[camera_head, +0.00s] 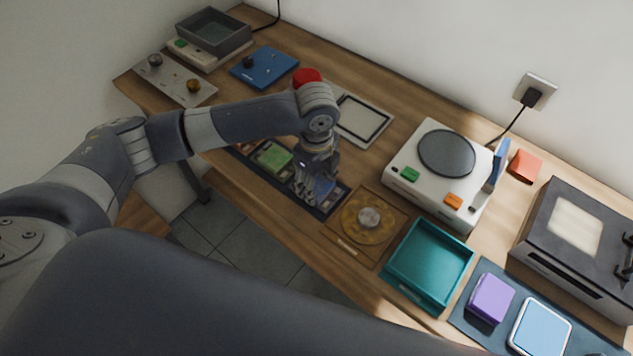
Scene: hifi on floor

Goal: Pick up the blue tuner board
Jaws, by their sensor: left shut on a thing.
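My left gripper (314,192) points down over the dark tray (338,201) near the front edge of the wooden bench. It is shut on a small blue board (325,188), which is largely hidden by the fingers. I cannot tell whether the board still touches the tray. A green board (273,156) lies in the same tray, to the left of the gripper. My right gripper is not in view.
A brown board with a round disc (369,216) and an empty teal bin (430,262) lie to the right. A white device with a dark round platter (446,153) stands behind them. A blue panel with a knob (264,67) lies at the back left.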

